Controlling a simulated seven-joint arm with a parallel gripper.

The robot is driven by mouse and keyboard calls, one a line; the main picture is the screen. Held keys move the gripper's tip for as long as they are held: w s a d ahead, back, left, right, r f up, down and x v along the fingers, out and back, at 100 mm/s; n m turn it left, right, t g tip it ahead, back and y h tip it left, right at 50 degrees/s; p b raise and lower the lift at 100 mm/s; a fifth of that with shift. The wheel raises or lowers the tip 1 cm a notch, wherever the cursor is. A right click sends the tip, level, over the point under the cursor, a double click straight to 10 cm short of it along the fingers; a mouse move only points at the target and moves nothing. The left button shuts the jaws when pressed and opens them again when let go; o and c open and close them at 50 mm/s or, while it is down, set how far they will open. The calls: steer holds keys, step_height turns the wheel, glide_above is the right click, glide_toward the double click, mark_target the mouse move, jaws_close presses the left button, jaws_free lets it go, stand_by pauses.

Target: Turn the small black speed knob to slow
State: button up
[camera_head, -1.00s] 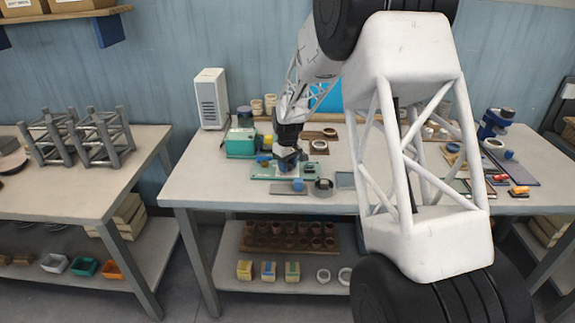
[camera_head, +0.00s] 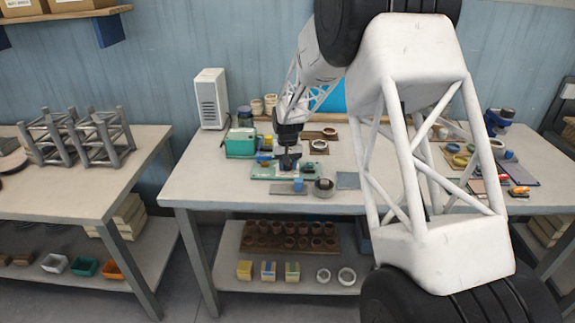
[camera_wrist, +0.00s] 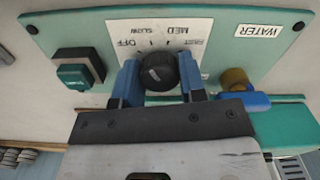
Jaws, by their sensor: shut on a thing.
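The small black speed knob (camera_wrist: 159,72) sits on a white dial label (camera_wrist: 178,28) on the green panel (camera_wrist: 60,22) in the wrist view. The label's words OFF, SLOW, MED and FAST appear upside down in an arc around the knob. A short pale mark shows on the knob's face, but I cannot tell which word it points to. My gripper (camera_wrist: 161,88) has its two blue fingers on either side of the knob and is shut on it. In the head view my gripper (camera_head: 287,162) is over the green panel (camera_head: 262,172), and the knob is hidden.
A teal box (camera_head: 240,143) stands behind the panel. Several small items crowd the table.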

steer(key=shift+m, duration=0.5)
steer(key=o, duration=0.9)
steer(key=shift+r, duration=0.1)
steer(key=shift+r, duration=3.8)
